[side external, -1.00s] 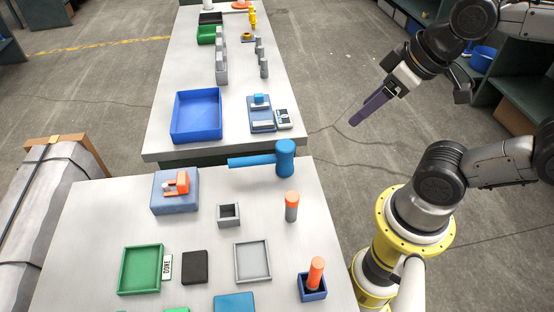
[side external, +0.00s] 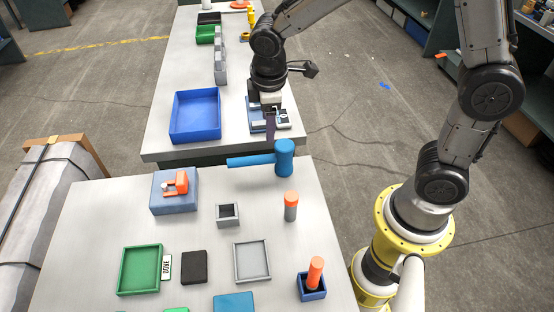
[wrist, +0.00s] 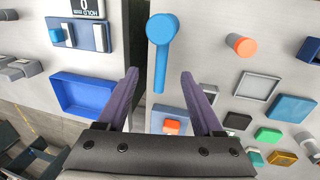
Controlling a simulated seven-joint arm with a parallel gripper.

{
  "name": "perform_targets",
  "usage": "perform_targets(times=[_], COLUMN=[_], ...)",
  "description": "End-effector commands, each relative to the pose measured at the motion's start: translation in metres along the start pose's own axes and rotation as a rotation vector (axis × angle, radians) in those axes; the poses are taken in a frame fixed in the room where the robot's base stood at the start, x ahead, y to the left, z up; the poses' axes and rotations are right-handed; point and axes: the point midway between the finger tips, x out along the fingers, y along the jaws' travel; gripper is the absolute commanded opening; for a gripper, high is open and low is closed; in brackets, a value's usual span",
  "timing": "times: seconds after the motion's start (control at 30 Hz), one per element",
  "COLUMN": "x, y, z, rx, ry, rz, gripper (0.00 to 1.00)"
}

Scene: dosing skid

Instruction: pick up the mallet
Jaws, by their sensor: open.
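The blue mallet (side external: 268,159) lies at the far edge of the near table, its round head (side external: 285,158) to the right and its handle pointing left. In the wrist view the mallet (wrist: 161,45) shows ahead of the fingers, head at the top and handle pointing down between them. My gripper (wrist: 158,75) is open and empty, with dark purple fingers spread apart. In the side view my gripper (side external: 270,138) points down above the gap between the tables, just behind the mallet and apart from it.
The far table holds a blue bin (side external: 196,115) and a scale (side external: 283,118). On the near table stand a blue block with an orange clamp-like part (side external: 175,190), an orange-topped cylinder (side external: 291,206), a small grey box (side external: 228,215) and trays. A gap separates the tables.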

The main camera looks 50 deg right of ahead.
Motion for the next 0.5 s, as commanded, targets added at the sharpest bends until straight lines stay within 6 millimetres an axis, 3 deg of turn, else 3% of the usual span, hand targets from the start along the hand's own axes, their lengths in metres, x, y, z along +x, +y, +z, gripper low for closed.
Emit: perform_targets(times=[0.5], x=[0.079], y=[-0.003], z=[0.0], rx=[-0.004], ry=[-0.005], rz=[-0.003], gripper=[0.68])
